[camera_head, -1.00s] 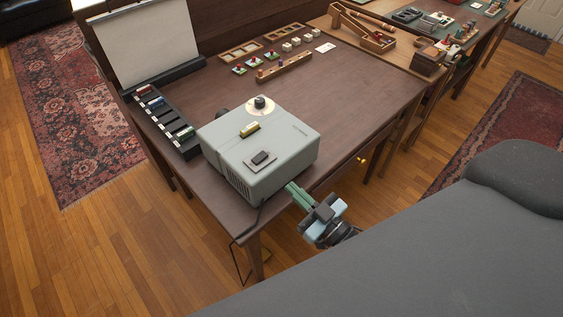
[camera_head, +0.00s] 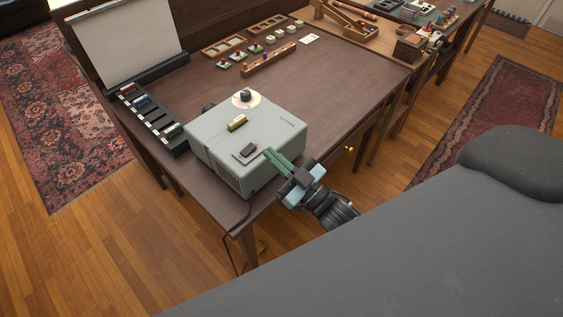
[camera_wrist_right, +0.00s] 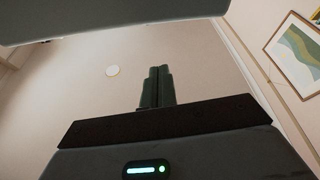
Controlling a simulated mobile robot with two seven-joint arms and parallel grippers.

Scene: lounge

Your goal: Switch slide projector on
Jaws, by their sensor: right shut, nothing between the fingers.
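The slide projector (camera_head: 255,125) is a pale grey-green box on the near corner of the dark wooden table. On its top are a dark rocker switch (camera_head: 248,150) on a small plate, a brass-coloured bar (camera_head: 237,123) and a black knob on a cream disc (camera_head: 246,97). My right gripper (camera_head: 268,152) is shut and empty, its green fingertips at the projector's near top edge, just right of the switch. Whether they touch the casing I cannot tell. In the right wrist view the closed fingers (camera_wrist_right: 157,88) point at a bare wall. My left gripper is not in view.
A white screen (camera_head: 125,40) stands at the table's back left, with a black slide tray (camera_head: 152,120) in front of it. Wooden trays and small pieces (camera_head: 265,58) lie at the back. The table's right middle is clear. A grey sofa-like shape (camera_head: 420,240) fills the lower right.

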